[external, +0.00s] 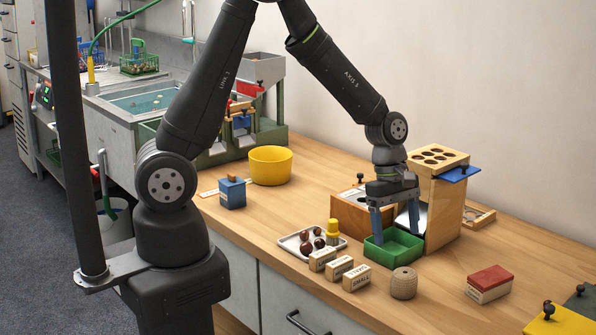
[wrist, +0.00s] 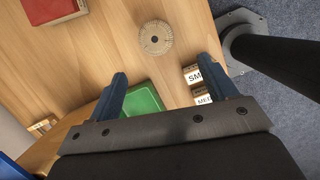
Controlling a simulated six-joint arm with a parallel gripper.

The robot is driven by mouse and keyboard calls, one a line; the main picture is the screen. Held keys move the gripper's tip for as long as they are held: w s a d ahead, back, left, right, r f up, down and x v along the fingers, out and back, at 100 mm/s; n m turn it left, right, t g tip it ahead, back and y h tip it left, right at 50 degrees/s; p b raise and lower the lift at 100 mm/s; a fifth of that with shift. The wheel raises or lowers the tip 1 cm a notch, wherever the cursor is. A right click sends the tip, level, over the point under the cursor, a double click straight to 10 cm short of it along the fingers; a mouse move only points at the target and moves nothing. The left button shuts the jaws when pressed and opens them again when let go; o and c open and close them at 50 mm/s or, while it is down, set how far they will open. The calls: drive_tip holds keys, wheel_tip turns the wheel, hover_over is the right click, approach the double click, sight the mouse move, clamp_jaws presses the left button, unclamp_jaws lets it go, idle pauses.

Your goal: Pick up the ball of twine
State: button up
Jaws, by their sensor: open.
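The ball of twine (external: 403,283) is a small tan, ribbed cylinder standing on the wooden bench near its front edge. In the wrist view the twine (wrist: 156,38) shows from above, with a dark hole in its middle, beyond the fingertips. My gripper (external: 397,222) is open and empty, with two blue fingers pointing down over the green tray. It is above, behind and slightly left of the twine in the external view. In the wrist view my gripper's (wrist: 168,82) fingers are well apart, and the twine lies ahead between their directions, not touched.
A green tray (external: 380,257) lies under my gripper, beside a wooden stand with holes (external: 440,200). Labelled wooden blocks (external: 357,277) stand left of the twine, and a red-topped block (external: 490,283) stands to its right. Bare bench surrounds the twine's right side.

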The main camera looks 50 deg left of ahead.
sight(404, 272)
drive_tip(key=x, duration=0.6)
drive_tip(key=shift+d+f, duration=0.1)
drive_tip(key=shift+f, duration=0.2)
drive_tip(key=shift+w+d+x, duration=0.1)
drive_tip(key=shift+x, duration=1.25)
drive_tip(key=shift+w+d+x, duration=0.15)
drive_tip(key=shift+x, duration=1.2)
drive_tip(key=shift+r, duration=0.1)
drive_tip(key=c, duration=1.1)
drive_tip(key=shift+o, duration=0.2)
drive_tip(key=shift+r, duration=0.1)
